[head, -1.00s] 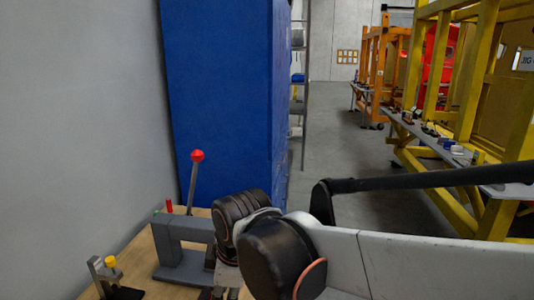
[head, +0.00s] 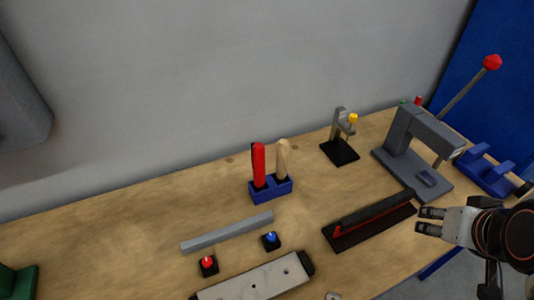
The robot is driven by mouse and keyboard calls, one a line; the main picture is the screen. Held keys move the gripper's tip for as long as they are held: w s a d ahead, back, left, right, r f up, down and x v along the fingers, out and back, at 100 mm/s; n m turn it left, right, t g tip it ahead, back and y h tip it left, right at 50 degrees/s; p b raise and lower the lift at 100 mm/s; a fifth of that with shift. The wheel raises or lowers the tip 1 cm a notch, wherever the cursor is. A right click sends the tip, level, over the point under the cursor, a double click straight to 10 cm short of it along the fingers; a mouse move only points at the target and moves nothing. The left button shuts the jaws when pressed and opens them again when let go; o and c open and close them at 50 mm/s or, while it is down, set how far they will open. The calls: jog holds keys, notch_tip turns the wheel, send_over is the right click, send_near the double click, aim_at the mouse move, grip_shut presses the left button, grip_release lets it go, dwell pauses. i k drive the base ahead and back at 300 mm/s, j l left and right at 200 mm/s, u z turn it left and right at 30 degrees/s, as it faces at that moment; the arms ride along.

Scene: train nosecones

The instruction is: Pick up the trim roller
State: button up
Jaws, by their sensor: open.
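A small blue holder (head: 271,190) stands on the wooden workbench (head: 120,235), left of my gripper. Two upright handled tools stand in it: a red-handled one (head: 258,163) and a tan, wood-coloured one (head: 282,158). Their lower ends are hidden in the holder, so I cannot tell which is the trim roller. My gripper (head: 430,220) is at the right, by the bench's front edge. Its two dark fingers are apart, point left, and hold nothing.
A grey lever press (head: 412,140) with a red knob stands behind my gripper. A black tool with a red edge (head: 370,220) lies left of it. A grey bar (head: 227,232), red button (head: 208,265), blue button (head: 270,241) and small clamp (head: 340,150) are also on the bench.

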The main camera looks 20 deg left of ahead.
aim_at(283, 145)
jog(key=u, duration=1.1)
